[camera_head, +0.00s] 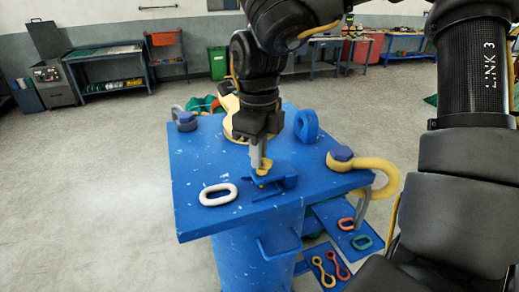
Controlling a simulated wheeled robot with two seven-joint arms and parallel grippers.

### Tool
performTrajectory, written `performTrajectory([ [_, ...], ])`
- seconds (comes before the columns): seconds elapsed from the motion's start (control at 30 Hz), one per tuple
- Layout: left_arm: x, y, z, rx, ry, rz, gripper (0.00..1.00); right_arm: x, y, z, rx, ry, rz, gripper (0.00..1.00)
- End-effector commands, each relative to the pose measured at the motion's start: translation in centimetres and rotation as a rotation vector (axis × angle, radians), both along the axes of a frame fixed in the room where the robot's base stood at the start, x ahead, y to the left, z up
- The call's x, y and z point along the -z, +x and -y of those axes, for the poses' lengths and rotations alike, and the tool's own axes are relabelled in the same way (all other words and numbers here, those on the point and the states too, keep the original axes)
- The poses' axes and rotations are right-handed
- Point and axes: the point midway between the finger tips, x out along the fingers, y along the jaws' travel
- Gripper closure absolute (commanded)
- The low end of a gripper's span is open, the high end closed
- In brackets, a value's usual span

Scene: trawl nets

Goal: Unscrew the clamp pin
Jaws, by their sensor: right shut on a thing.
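My right gripper (260,163) points down over the blue table and is shut on the small yellow clamp pin (263,171). Its fingers hide part of the pin. The pin stands at the blue clamp (286,181), which sits on the table top near its front edge. I cannot tell how deep the pin sits in the clamp. My left gripper is not in view.
A grey shackle (184,119) is at the back left. Coloured links lie on lower shelves.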

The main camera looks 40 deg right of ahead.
Motion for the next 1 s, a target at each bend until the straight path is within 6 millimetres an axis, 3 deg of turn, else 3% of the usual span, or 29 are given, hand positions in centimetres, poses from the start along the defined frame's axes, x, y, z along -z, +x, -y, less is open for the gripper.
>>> performTrajectory([
  [1.0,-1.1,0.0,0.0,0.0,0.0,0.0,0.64,0.3,-0.8,-0.5,-0.962,0.004,-0.008,1.0],
])
